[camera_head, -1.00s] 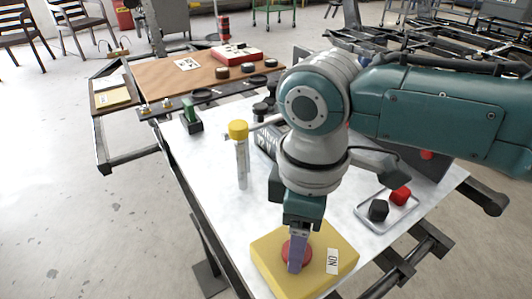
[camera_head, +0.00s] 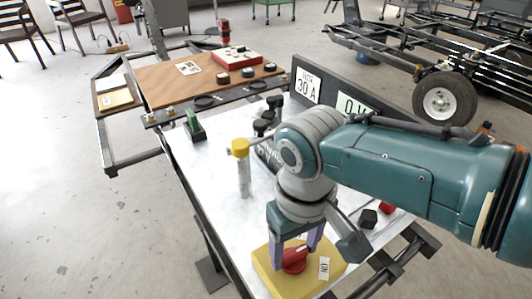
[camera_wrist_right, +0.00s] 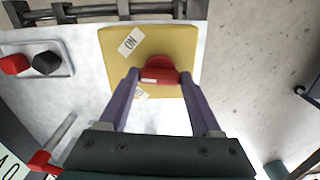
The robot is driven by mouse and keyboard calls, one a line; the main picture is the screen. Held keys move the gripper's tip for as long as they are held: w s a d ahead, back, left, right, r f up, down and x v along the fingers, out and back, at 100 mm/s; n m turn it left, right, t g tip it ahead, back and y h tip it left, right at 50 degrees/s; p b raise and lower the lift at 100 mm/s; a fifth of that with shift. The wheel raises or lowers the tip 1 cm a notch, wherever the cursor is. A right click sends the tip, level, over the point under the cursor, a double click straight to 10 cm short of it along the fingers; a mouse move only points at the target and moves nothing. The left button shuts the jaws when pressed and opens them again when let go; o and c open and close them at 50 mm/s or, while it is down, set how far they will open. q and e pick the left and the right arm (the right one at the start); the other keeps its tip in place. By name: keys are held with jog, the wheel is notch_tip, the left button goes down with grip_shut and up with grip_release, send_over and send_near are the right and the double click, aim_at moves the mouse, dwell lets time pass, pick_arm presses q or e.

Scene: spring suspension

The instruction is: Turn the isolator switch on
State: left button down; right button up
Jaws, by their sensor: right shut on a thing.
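The isolator switch is a yellow box (camera_head: 264,273) with a red rotary knob (camera_head: 294,262), at the table's near end. A white ON label (camera_head: 324,268) lies on its top to the right of the knob. My right gripper (camera_head: 295,256) points down with a purple finger on each side of the knob, shut on it. The right wrist view shows the red knob (camera_wrist_right: 160,70) between the fingertips, with a white mark near its left end. The ON label (camera_wrist_right: 130,41) is up and left of it there; a second label (camera_wrist_right: 140,92) is partly hidden. My left gripper is out of view.
A yellow-capped clear tube (camera_head: 243,175) stands left of my arm. A tray (camera_wrist_right: 68,50) with a red and a black knob lies beside the switch. A dark panel with a 30 A label (camera_head: 308,85) stands behind my arm. The white tabletop's left side is mostly clear.

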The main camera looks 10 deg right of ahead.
jog(key=m+p, duration=0.1)
jog(key=m, duration=0.2)
jog(key=shift+m, duration=2.3)
jog(key=o, duration=1.4)
